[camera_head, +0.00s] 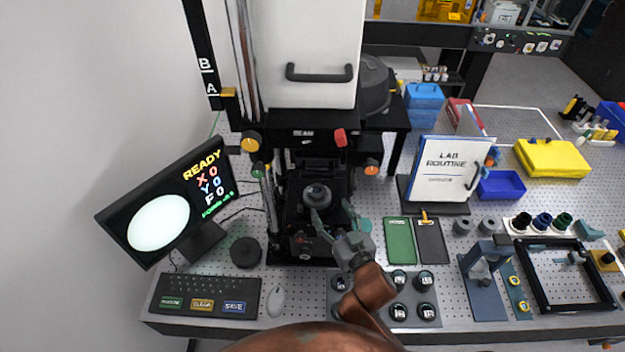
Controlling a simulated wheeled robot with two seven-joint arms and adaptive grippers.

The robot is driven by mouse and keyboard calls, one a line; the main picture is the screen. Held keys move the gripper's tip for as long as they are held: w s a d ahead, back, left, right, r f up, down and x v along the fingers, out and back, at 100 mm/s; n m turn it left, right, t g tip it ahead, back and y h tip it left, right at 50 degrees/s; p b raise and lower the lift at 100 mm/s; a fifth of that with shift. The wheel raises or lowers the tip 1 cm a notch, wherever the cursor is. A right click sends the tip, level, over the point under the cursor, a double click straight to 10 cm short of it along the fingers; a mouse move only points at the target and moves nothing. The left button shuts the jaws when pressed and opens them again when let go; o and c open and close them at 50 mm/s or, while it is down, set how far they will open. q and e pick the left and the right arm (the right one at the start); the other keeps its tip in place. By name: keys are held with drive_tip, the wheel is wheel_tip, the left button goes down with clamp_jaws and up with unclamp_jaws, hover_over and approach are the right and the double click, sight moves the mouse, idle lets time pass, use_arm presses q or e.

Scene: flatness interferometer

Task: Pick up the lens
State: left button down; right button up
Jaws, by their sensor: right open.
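A round grey lens-like piece (317,194) sits on the dark stage of the interferometer (300,238). Several dark round lens-like pieces (425,281) stand in a grey tray (412,298) at the front. I cannot tell from the picture which piece the task calls the lens. My right gripper (331,208) is open, its fingers reaching toward the stage just in front of the round grey piece. No contact between them can be made out. My right arm hides the left part of the tray. My left gripper is not in view.
A monitor (165,215), a keyboard (205,297) and a mouse (276,299) are on the left. Green (399,240) and black (431,241) pads lie right of the stage, before the lab routine sign (446,168). A black frame (563,277) lies far right.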

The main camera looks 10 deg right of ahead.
sight(320, 195)
drive_tip(key=shift+w, duration=0.85)
drive_tip(key=shift+w+a, duration=0.1)
drive_tip(key=shift+w, duration=0.25)
drive_tip(key=w, duration=0.1)
drive_tip(key=w+a+p, duration=0.1)
drive_tip(key=w, duration=0.2)
drive_tip(key=shift+w+a+f+p, duration=0.15)
drive_tip(key=shift+f+p, duration=0.1)
drive_tip(key=shift+p, duration=0.05)
drive_tip(key=shift+w, duration=0.35)
drive_tip(key=shift+w+f, duration=0.1)
drive_tip(key=shift+w, duration=0.05)
drive_tip(key=c, duration=0.9)
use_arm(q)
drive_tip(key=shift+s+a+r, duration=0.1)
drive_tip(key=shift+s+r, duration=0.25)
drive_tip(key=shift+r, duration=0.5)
use_arm(e)
drive_tip(key=c, duration=0.5)
